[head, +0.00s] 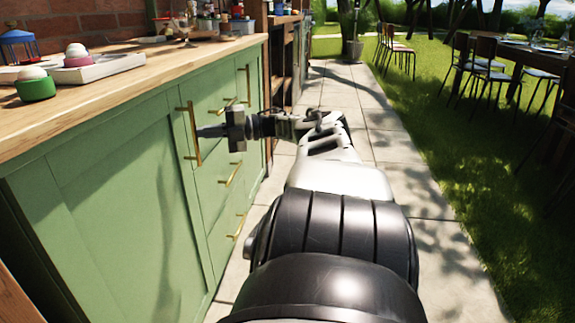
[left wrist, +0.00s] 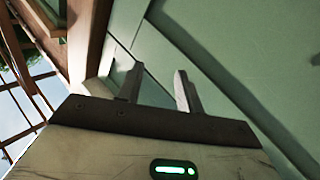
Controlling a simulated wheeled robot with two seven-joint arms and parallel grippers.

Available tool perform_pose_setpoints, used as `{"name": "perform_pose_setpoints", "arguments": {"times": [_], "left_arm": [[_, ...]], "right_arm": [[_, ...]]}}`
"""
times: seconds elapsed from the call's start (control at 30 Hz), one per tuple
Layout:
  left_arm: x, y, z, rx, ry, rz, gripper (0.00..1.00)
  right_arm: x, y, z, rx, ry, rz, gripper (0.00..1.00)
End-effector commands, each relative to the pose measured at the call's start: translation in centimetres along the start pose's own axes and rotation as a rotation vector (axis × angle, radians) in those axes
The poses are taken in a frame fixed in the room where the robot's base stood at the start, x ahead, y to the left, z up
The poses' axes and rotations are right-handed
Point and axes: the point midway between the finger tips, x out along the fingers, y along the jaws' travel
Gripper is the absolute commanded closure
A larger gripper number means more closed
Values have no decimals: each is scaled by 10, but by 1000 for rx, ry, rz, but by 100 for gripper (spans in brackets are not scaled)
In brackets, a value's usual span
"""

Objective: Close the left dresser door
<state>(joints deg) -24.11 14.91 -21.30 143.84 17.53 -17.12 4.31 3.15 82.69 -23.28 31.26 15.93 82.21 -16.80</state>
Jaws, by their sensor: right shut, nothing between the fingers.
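The green dresser (head: 215,95) runs along the left in the head view. Its left door (head: 110,205) is a large green panel with an upright brass handle (head: 194,158) near its right edge. The door looks almost in line with the drawer fronts; I cannot tell if a small gap is left. My right gripper (head: 205,131) is shut and empty, pointing left, its tips beside the handle; I cannot tell if they touch. My left gripper (left wrist: 157,88) shows only in the left wrist view, open and empty, in front of a green panel (left wrist: 235,60).
The wooden countertop (head: 120,92) carries a tray (head: 110,66) with cups, a green pot (head: 35,88) and a blue lantern (head: 20,46). Brass-handled drawers (head: 222,205) lie right of the door. The paved path (head: 340,85) is open; chairs and a table (head: 525,55) stand on grass.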

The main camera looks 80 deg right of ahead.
Motion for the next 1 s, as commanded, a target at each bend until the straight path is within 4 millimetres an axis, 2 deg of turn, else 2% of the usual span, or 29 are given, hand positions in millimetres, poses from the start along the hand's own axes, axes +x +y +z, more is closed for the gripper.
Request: {"name": "perform_pose_setpoints", "arguments": {"times": [0.67,0.83,0.87,1.0], "left_arm": [[0,0,0,0,-4,1,64],[0,2,2,-18,-28,1,64],[-2,0,9,-26,-38,-5,64],[3,-1,-6,86,72,23,64]], "right_arm": [[-8,0,0,1,1,0,100],[-32,0,0,2,-3,-1,100],[-37,-2,1,1,-2,1,100],[-61,-5,0,-1,-1,1,100]]}}
